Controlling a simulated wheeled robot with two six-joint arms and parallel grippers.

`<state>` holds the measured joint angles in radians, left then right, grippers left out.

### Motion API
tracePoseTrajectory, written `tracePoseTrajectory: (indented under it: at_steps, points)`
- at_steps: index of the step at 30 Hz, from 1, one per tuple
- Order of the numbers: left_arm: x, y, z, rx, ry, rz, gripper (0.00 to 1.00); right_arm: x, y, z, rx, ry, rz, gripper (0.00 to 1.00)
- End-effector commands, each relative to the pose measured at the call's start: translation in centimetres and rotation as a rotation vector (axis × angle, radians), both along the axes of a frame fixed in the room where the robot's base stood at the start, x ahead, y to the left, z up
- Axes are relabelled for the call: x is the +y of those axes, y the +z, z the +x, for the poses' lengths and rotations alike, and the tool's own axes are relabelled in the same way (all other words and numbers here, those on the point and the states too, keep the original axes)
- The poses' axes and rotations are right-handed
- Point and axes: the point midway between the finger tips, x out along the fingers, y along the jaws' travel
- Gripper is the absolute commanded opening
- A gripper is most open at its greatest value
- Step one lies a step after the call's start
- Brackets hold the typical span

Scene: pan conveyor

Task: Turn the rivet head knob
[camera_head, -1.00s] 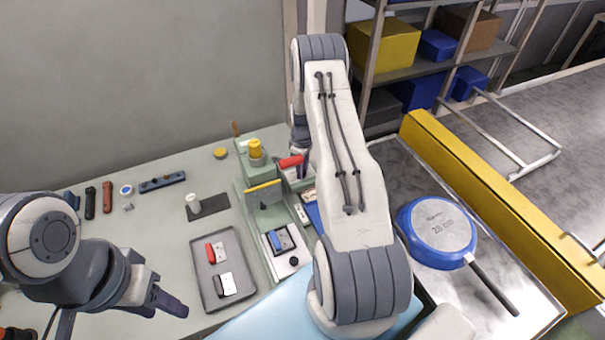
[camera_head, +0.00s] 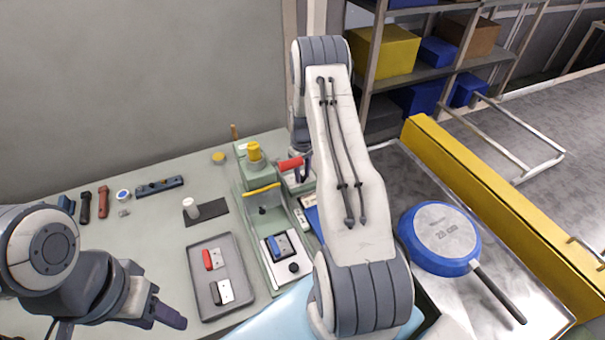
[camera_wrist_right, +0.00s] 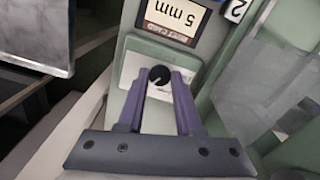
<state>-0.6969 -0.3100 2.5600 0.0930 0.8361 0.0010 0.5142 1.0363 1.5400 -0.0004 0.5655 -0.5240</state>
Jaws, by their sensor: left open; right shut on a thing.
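The black round knob (camera_wrist_right: 159,76) sits on a white plate on the green machine, below a label reading "5 mm". The label's smaller lettering is too blurred to read surely. My right gripper (camera_wrist_right: 160,80) is shut on this knob, with one purple finger at each side. In the head view my right arm hides most of that gripper, beside the machine's red handle (camera_head: 290,164). The green machine (camera_head: 245,205) stands on the bench. My left gripper (camera_head: 172,312) is open and empty at the lower left, apart from the machine.
A grey tray (camera_head: 202,305) holds a red and a black-and-white block. A blue-and-white block (camera_head: 279,247) sits on the machine's front plate. A blue pan (camera_head: 440,238) lies on the conveyor at right, by a yellow rail (camera_head: 480,195). Small tools line the bench's back left.

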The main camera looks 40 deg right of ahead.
Motion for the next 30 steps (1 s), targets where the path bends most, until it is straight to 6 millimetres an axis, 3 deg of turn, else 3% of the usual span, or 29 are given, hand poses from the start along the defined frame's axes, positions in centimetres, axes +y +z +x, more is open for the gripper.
tracePoseTrajectory:
  at_steps: [5,6,7,8,20,30]
  points:
    - [0.0,0.0,0.0,0.000,0.000,0.000,0.50,0.0,0.1,0.1,-0.001,-0.002,0.000,0.00]
    - [0.0,0.0,0.0,0.000,0.000,0.000,0.50,0.0,0.1,0.1,-0.001,-0.001,0.000,0.50]
    - [0.0,0.0,0.0,0.000,0.000,0.000,0.50,0.0,0.1,0.0,-0.001,-0.001,0.000,0.61]
    - [0.0,0.0,0.0,0.000,0.000,0.000,0.50,0.0,0.1,0.0,-0.001,-0.001,0.000,0.64]
    - [0.0,-0.3,0.0,0.000,0.000,0.000,0.50,-0.1,0.7,0.1,-0.003,0.000,-0.001,0.64]
    - [0.0,-2.1,0.0,0.000,-0.001,0.000,0.50,-0.1,6.9,0.1,-0.005,0.000,-0.003,0.64]
